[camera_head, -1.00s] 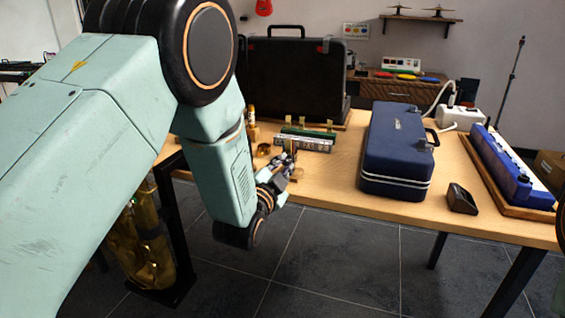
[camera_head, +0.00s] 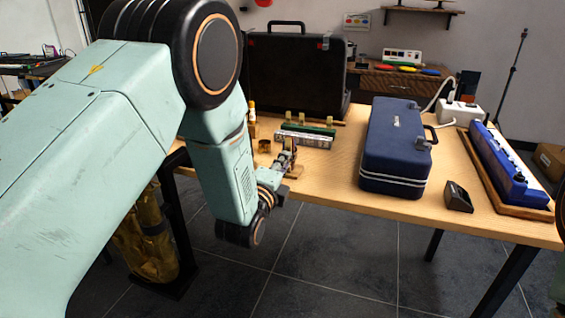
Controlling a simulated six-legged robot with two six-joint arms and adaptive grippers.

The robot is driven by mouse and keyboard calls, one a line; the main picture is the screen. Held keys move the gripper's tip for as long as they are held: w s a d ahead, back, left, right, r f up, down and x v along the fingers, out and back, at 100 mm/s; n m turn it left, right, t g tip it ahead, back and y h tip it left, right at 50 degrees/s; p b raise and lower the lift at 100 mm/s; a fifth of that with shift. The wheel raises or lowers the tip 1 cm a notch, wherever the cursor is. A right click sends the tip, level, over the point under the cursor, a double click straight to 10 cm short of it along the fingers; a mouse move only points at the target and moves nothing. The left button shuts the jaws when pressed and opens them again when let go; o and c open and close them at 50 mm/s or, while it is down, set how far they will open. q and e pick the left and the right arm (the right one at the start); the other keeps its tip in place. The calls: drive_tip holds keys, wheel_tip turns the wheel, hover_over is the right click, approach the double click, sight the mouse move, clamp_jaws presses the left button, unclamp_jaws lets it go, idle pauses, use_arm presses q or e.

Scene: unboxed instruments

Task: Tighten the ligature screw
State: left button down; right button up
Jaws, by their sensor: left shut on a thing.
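My left arm reaches in from the left, and my left gripper (camera_head: 284,160) is at the front left part of the table. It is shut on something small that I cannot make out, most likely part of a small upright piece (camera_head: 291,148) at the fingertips. The ligature and its screw are too small to tell apart here. A small brass ring-like piece (camera_head: 264,146) stands on the table just left of the gripper. My right gripper does not show.
On the table (camera_head: 330,190) are a green and silver harmonica-like box (camera_head: 305,137), a large black case (camera_head: 295,75), a navy case (camera_head: 395,150), a small black block (camera_head: 458,197) and a blue keyed instrument (camera_head: 500,165) on a wooden board. Table space between gripper and navy case is clear.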

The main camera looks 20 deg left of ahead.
use_arm(q)
drive_tip(key=shift+m, duration=0.5)
idle(0.3)
drive_tip(key=c, duration=1.3)
unclamp_jaws()
drive_tip(key=s, duration=1.2)
drive_tip(key=shift+a, duration=0.2)
